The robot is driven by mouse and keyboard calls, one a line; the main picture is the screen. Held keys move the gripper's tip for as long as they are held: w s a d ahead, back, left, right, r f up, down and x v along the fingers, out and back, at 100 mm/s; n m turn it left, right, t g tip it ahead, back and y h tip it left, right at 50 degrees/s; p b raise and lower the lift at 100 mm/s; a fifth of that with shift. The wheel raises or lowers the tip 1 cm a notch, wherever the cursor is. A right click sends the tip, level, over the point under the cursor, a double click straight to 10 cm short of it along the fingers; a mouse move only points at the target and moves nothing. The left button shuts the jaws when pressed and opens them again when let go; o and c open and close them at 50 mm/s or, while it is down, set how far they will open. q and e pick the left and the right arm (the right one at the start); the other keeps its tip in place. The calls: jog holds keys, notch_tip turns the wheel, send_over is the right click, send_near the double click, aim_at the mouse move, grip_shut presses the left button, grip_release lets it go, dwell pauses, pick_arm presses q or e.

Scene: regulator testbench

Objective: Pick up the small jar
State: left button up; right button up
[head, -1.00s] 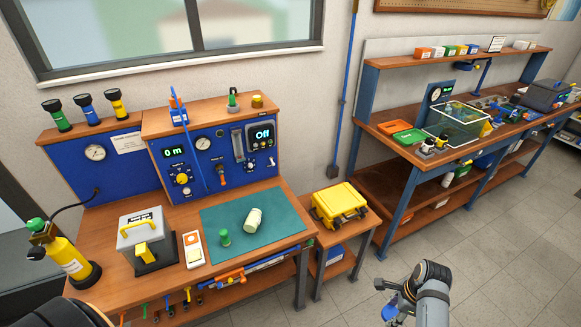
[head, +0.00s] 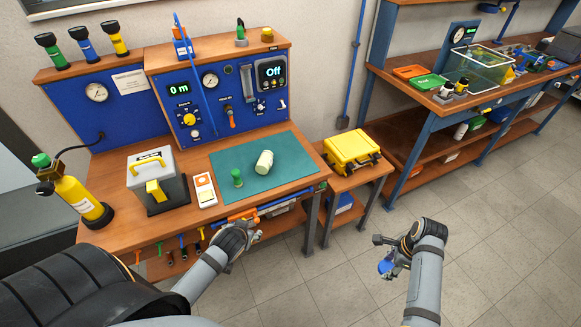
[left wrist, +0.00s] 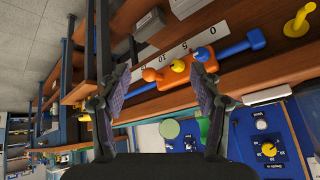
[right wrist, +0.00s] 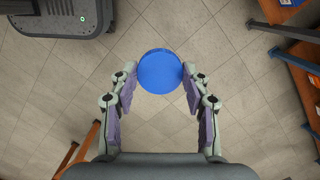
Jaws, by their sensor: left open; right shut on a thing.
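A cream jar-like container (head: 264,161) stands tilted or lies on the green mat (head: 285,175) on the bench; I cannot tell which. A smaller green piece (head: 237,178) with a round top stands left of it. My right gripper (head: 382,252) is shut on a blue round-topped thing (right wrist: 160,71), held over the floor right of the bench. Whether that is a small jar is unclear. My left gripper (head: 252,236) is open and empty at the bench's front edge, below the mat. Its spread fingers (left wrist: 162,76) face the orange and blue tool on the edge.
A grey box (head: 157,180) with a yellow handle and a yellow cylinder (head: 76,202) stand left on the bench. A yellow case (head: 352,149) sits on a low side table. A second bench (head: 430,92) holds trays and a clear tank. The floor between is free.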

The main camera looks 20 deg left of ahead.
aim_at(261, 171)
pick_arm(q)
jog(key=w+a+r+t, duration=0.1)
jog(key=w+r+t, duration=0.1)
jog(key=w+r, duration=0.1)
jog(key=w+a+r+n+t, duration=0.1)
jog(key=w+r+t, duration=0.1)
jog(key=w+r, duration=0.1)
jog(key=w+a+r+t, duration=0.1)
jog(key=w+r+t, duration=0.1)
jog(key=w+r, duration=0.1)
jog(key=shift+w+a+r+h+b, duration=0.1)
jog(key=shift+a+h+b, duration=0.1)
jog(key=shift+h+b, duration=0.15)
pick_arm(e)
jog(key=shift+a+f, duration=0.15)
jog(key=shift+f, duration=0.4)
pick_arm(q)
jog(key=shift+w+d+r+t, duration=0.1)
jog(key=shift+w+r+t, duration=0.05)
jog(key=shift+t, duration=0.15)
jog(key=x, duration=1.2)
pick_arm(e)
jog(key=shift+r, duration=0.25)
pick_arm(q)
jog(key=shift+r, duration=0.1)
